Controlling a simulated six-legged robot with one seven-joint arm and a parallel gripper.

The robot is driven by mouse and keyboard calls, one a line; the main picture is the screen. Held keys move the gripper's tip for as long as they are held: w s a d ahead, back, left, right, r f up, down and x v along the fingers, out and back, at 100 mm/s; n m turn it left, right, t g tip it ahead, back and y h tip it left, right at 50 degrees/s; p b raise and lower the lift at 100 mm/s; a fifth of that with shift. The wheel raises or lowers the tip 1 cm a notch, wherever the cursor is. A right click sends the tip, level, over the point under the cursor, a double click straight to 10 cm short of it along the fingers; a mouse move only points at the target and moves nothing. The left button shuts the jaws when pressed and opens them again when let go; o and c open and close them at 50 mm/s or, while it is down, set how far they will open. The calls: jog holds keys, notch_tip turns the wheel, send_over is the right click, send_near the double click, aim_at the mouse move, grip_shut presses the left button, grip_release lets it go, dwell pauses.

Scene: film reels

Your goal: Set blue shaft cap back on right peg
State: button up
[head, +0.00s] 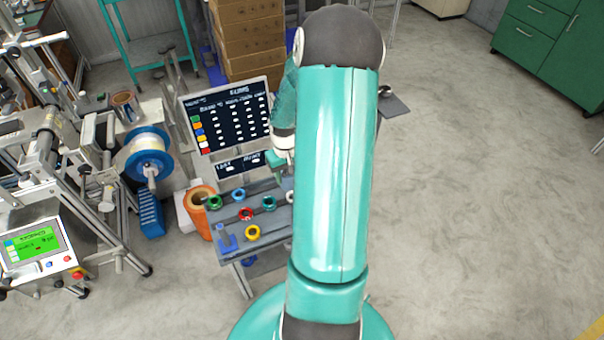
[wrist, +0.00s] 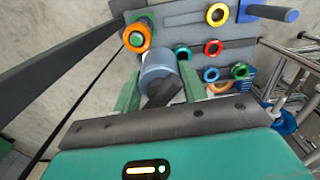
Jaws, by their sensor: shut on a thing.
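The blue shaft cap (wrist: 158,64) shows in the wrist view as a dull grey-blue cylinder between the two green fingers of my gripper (wrist: 160,80). The gripper is shut on it, above the edge of the grey rack board (wrist: 189,19). In the head view my gripper (head: 277,159) is partly visible beside my arm, which hides the right end of the rack. The right peg is not clearly visible.
Blue, red, green and yellow rings sit on the board, such as the red ring (head: 246,214). A blue upright part (head: 227,239) stands at its left end. A sign screen (head: 228,115) stands behind. An orange reel (head: 201,207) is to the left; floor at right is clear.

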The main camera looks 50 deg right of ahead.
jog(key=shift+m, duration=0.4)
jog(key=shift+s+d+f, duration=0.4)
jog(key=shift+s+f, duration=0.25)
jog(key=shift+f, duration=0.1)
jog(key=shift+s+d+f, duration=0.4)
jog(key=shift+s+f, duration=0.2)
jog(key=shift+f, duration=0.2)
jog(key=shift+s+d+f, duration=0.4)
jog(key=shift+s+f, duration=0.25)
jog(key=shift+f, duration=0.1)
jog(key=shift+f, duration=0.95)
jog(key=o, duration=1.2)
notch_tip(320, 180, up, 14)
jog(key=shift+a+f, duration=0.1)
